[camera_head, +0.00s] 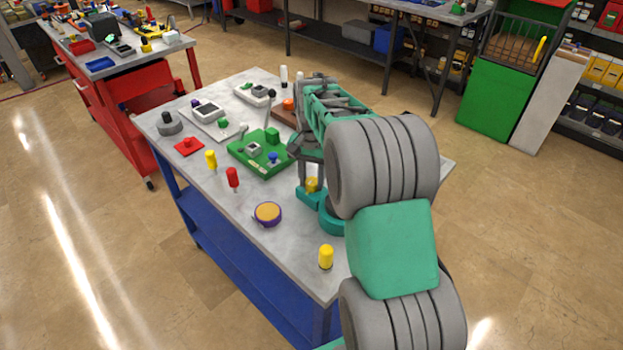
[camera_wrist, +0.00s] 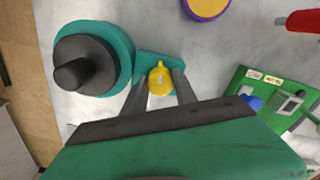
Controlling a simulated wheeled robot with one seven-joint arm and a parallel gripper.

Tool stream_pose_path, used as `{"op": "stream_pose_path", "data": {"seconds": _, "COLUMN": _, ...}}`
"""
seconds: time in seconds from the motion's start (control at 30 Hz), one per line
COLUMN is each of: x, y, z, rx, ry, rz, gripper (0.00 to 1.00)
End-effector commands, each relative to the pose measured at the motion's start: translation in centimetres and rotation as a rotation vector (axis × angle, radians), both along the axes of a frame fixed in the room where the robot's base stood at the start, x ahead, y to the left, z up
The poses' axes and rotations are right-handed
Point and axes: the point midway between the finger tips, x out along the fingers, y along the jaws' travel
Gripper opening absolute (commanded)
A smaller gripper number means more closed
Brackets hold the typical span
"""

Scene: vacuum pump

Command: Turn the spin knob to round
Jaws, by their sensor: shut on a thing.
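The vacuum pump has a teal body (camera_head: 331,217) on the right part of the table, partly hidden by my arm. In the wrist view, its round teal rim (camera_wrist: 123,45) surrounds a black stepped cylinder (camera_wrist: 82,65) at the upper left. A yellow spin knob (camera_wrist: 160,82) sits on the pump's small teal block. The knob's narrow tip points to the top of the wrist view. The knob also shows in the head view (camera_head: 312,185). My gripper (camera_wrist: 160,86) is shut on the knob, with one finger on each side.
A purple-rimmed round item (camera_head: 268,213) and a yellow-handled tool (camera_head: 326,257) lie near the front. A red-handled tool (camera_head: 232,177) and a green board (camera_head: 244,157) stand to the left. Table space between them is bare.

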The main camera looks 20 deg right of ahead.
Motion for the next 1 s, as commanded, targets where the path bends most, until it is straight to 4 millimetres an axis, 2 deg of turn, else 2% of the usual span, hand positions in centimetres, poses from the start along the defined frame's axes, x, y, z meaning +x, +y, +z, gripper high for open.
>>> {"op": "stream_pose_path", "data": {"seconds": 0.4, "x": -0.04, "y": 0.06, "z": -0.08, "rx": 0.000, "ry": 0.004, "rz": -0.224, "gripper": 0.00}}
{"op": "stream_pose_path", "data": {"seconds": 1.0, "x": -0.05, "y": 0.07, "z": -0.09, "rx": 0.000, "ry": 0.004, "rz": -0.264, "gripper": 0.00}}
